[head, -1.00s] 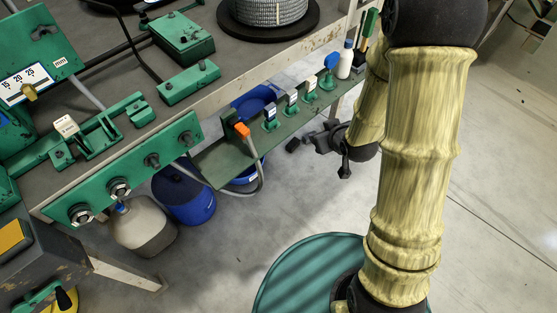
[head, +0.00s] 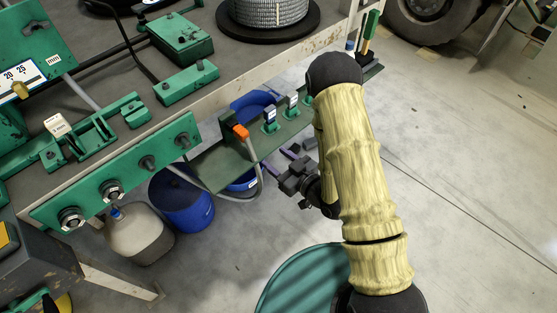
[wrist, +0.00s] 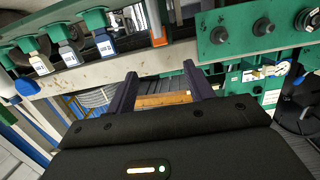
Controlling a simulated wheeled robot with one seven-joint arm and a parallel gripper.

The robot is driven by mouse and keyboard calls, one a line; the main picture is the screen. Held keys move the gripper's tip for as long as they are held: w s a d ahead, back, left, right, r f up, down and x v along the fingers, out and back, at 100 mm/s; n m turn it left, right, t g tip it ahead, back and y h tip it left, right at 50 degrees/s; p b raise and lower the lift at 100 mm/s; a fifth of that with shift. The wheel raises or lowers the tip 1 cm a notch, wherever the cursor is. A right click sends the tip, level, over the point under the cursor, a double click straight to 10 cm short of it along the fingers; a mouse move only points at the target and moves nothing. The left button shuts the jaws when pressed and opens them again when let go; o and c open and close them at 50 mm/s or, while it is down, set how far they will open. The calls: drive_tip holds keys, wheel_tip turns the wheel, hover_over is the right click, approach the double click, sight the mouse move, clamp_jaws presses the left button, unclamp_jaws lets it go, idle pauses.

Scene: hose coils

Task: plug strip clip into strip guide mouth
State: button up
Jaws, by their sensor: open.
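An orange clip-like end (head: 241,131) on a grey strip or hose sits upright at the left end of the green shelf, beside its low wall. It also shows in the wrist view (wrist: 158,38), beyond the fingers. My gripper (head: 281,160) is open and empty, below and right of the orange end and apart from it. Its two dark purple fingers show in the wrist view (wrist: 160,85) with a clear gap between them. A green fixture with a pale block (head: 57,124) lies on the bench at left. I cannot tell which part is the guide mouth.
Labelled clips (head: 270,113) stand in green holders along the shelf; my arm hides some. A green panel (head: 125,172) with round fittings runs along the bench front. A blue drum (head: 182,200) and a pale jug (head: 138,232) stand below. Open floor lies to the right.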

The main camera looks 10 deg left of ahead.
sight(246, 137)
drive_tip(key=shift+w+a+f+b, duration=0.1)
drive_tip(key=shift+f+b, duration=0.05)
drive_tip(key=shift+b, duration=0.25)
drive_tip(key=b+x, duration=0.2)
drive_tip(key=b, duration=0.4)
drive_tip(key=shift+f, duration=0.15)
drive_tip(key=b, duration=0.3)
drive_tip(key=shift+w+a, duration=0.2)
drive_tip(key=shift+a, duration=0.05)
drive_tip(key=p+x, duration=0.3)
drive_tip(key=x, duration=1.1)
drive_tip(key=shift+w+a, duration=0.15)
drive_tip(key=shift+w, duration=0.05)
clamp_jaws()
drive_tip(key=shift+s+d, duration=0.25)
drive_tip(key=shift+d, duration=0.05)
